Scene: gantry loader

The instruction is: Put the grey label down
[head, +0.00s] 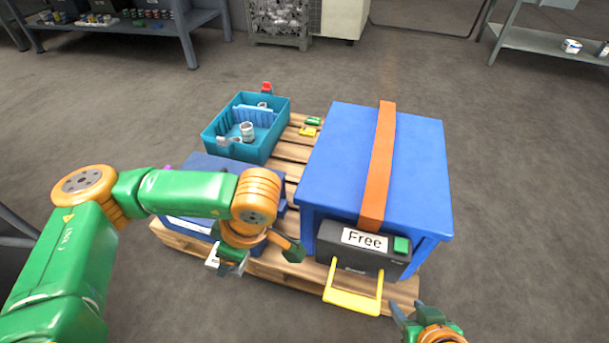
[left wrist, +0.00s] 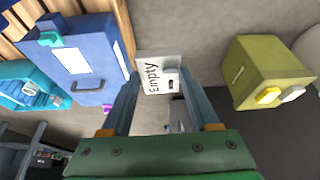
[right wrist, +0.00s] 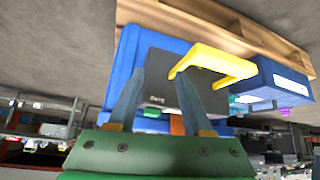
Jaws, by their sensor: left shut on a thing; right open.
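The grey label (left wrist: 150,80), a pale card reading "Empty", is between the fingers of my left gripper (left wrist: 158,88) in the left wrist view. In the head view a pale edge of the label (head: 212,257) shows beside my left gripper (head: 232,262), in front of the pallet's near left part; the rest is hidden. The left gripper is shut on it. My right gripper (head: 420,312) is open and empty at the bottom right of the head view, near the pallet's front corner. A dark box (head: 350,256) with a white "Free" label (head: 365,239) is on the large blue case's front.
The large blue case (head: 345,150) has an orange strap (head: 382,160). A yellow handle (head: 350,302) juts out in front. A teal bin (head: 268,145) and a smaller blue box (head: 208,165) share the pallet (head: 290,150). An olive box (left wrist: 262,75) stands on the floor.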

